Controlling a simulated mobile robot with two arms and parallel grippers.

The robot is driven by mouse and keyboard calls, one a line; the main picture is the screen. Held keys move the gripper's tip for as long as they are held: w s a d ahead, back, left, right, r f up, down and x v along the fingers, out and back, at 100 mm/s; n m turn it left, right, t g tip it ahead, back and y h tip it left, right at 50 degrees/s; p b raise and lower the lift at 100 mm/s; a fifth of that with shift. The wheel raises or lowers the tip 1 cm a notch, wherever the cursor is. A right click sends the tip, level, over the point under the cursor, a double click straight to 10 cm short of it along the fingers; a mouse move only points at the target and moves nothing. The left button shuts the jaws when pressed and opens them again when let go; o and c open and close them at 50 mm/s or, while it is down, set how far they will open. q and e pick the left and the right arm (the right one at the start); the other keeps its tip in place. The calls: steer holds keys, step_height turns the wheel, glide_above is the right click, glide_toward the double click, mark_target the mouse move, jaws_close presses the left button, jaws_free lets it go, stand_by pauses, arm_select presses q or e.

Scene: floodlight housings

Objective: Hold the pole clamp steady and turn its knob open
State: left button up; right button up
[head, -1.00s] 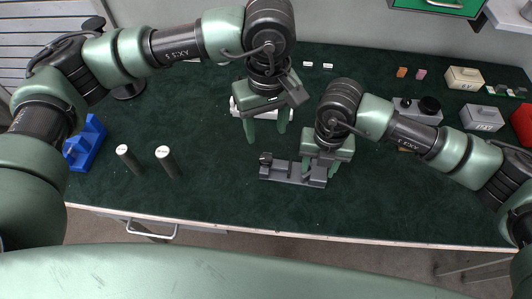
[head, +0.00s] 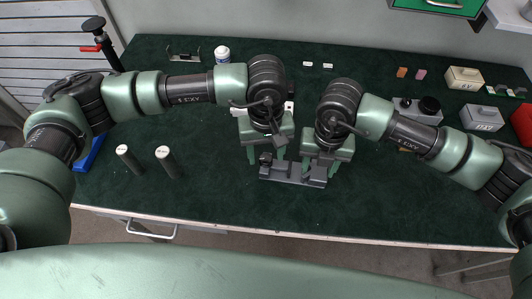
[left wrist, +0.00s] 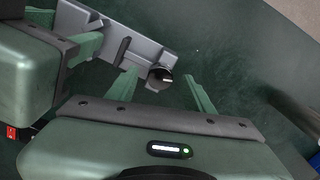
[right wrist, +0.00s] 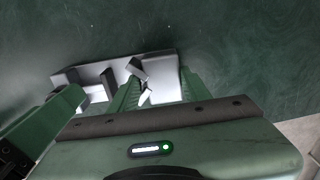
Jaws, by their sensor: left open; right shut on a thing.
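The grey pole clamp (head: 292,177) lies on the dark green table top in the middle of the head view. Its dark round knob (left wrist: 160,77) stands at the clamp's left end in the head view. My right gripper (head: 319,168) is shut on the clamp's right part, also seen in the right wrist view (right wrist: 158,88). My left gripper (head: 266,155) is open above the clamp's left end. In the left wrist view the knob appears between its two fingertips, with space on both sides. The gripped part is partly hidden by my right fingers.
Two dark cylinders with white tops (head: 166,161) stand to the left, with a blue object (head: 88,154) beyond them. A white bottle (head: 222,54) stands at the back. Grey and beige boxes (head: 482,117) are at the right. The front of the table is clear.

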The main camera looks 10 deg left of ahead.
arm_select(q)
steer(key=shift+f, duration=0.45)
jaws_close()
steer(key=n, duration=1.1)
steer(key=shift+n, duration=0.3)
stand_by(0.4)
